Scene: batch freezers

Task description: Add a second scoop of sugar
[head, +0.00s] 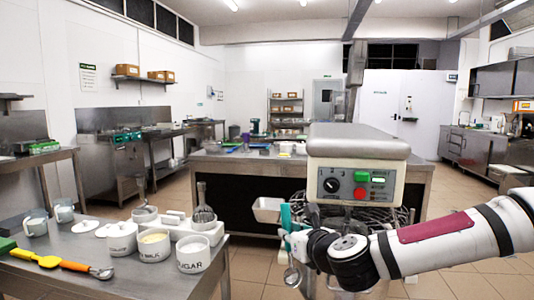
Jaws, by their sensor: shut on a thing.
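The white sugar bowl (193,266) stands at the right front of the steel table on the left, with its name on the front and pale contents inside. My gripper (291,243) is right of that table, in front of the batch freezer. It is shut on a scoop with a teal handle (285,216). I cannot tell whether the scoop head holds sugar.
Floor shows between table and freezer.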

